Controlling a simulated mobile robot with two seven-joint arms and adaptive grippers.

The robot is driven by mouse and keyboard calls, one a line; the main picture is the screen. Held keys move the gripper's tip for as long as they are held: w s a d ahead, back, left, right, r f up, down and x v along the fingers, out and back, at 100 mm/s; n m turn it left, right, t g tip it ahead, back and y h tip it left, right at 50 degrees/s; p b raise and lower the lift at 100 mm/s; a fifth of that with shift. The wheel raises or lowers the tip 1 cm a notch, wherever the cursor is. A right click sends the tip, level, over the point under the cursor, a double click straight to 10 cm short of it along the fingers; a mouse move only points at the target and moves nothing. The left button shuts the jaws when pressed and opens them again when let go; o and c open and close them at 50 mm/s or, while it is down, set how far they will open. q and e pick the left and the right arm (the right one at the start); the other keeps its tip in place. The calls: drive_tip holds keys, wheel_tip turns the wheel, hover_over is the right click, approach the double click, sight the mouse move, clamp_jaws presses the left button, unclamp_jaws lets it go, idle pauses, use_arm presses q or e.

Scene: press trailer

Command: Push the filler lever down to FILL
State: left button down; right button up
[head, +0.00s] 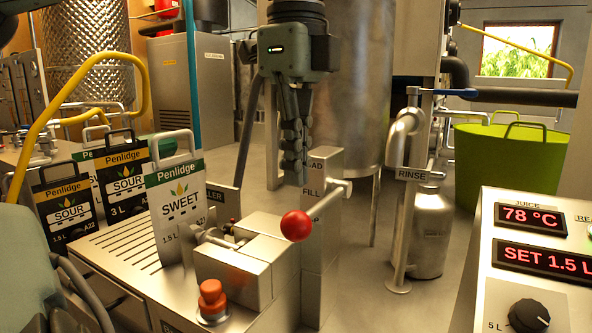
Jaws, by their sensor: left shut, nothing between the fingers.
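The filler lever (326,203) is a metal rod ending in a red ball knob (296,225). It slopes from its pivot at the right side of the filler post (318,240) down and left toward me. My left gripper (292,177) points down, shut and empty, in front of the post's left edge. Its fingertips appear above the knob in the picture, with a gap between them. It hides part of the labels. My right gripper is not in view.
Sour and sweet Penlidge pouches (181,207) stand on the slotted metal bench (120,245) at left. A red-orange button (212,300) sits in front of the filler block. A RINSE pipe stand (405,200) and a control panel (530,240) are at right.

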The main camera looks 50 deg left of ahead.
use_arm(q)
wheel_tip(320, 180, up, 6)
drive_tip(key=shift+p, duration=0.3)
idle(0.6)
